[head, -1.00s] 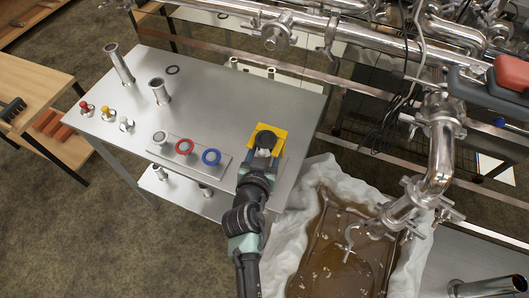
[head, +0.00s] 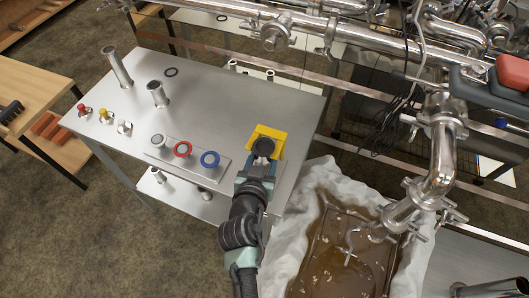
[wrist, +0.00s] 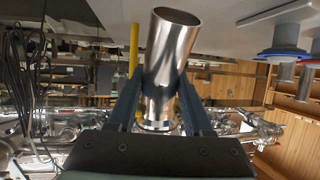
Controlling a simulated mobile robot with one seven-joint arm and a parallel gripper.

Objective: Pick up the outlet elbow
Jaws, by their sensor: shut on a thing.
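The outlet elbow is a shiny metal bent tube. In the wrist view the elbow (wrist: 168,70) stands between my two fingers, its open end pointing up in the picture. My gripper (wrist: 160,105) is shut on it. In the head view my gripper (head: 262,160) is at the right part of the steel table, beside a yellow holder (head: 270,131). The elbow's dark round opening (head: 263,146) shows in front of the holder. I cannot tell whether the elbow still touches the holder.
The steel table (head: 205,100) carries two upright metal tubes, small coloured-knob fittings and a plate with a red ring (head: 182,149) and a blue ring (head: 210,159). A syrup pan (head: 350,250) lies right of the table. Metal pipework (head: 440,150) stands at the right.

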